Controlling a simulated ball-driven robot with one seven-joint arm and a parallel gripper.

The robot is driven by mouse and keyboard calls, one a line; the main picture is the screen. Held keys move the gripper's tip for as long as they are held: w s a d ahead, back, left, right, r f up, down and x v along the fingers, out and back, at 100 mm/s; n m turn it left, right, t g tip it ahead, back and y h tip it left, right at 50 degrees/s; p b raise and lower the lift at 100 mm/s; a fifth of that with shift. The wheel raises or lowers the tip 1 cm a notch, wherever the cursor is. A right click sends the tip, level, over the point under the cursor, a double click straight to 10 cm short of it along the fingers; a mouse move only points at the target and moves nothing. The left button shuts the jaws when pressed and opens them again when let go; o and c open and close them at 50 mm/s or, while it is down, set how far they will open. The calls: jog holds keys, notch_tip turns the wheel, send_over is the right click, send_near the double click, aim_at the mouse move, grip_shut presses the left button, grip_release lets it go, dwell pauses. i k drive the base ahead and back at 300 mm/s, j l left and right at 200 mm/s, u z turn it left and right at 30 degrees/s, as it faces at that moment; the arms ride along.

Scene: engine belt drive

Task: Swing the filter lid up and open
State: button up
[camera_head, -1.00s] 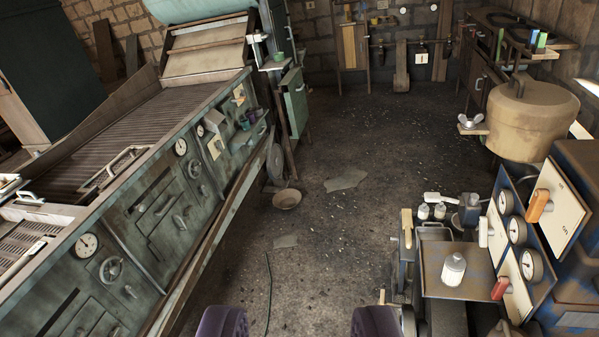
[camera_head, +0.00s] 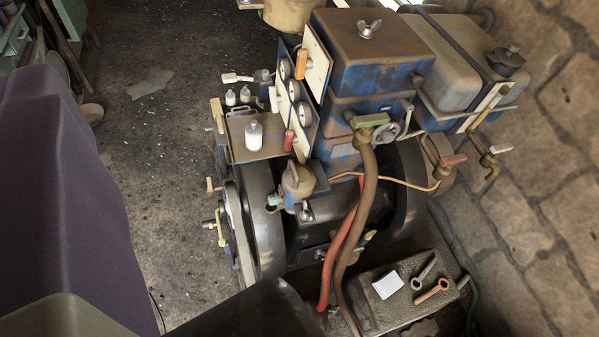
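The engine (camera_head: 330,200) stands in the middle and right of the view. On top of it is a blue-painted box with a flat, rusty brown lid (camera_head: 375,50), which looks like the filter lid. The lid lies flat and shut on its box. A pale wing nut (camera_head: 369,28) sits upright on top of it. My gripper's fingers cannot be made out. Large purple and dark parts of my own body fill the left and lower edge, well apart from the lid.
Round gauges and a panel with an orange-handled lever (camera_head: 301,64) stand left of the box. A grey tank (camera_head: 450,60) sits close on its right. A green-handled valve (camera_head: 368,120) and hoses are in front.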

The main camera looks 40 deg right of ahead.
aim_at(298, 181)
jog(key=k+l+z, duration=0.25)
jog(key=l, duration=0.4)
jog(key=l+z, duration=0.25)
jog(key=l, duration=0.35)
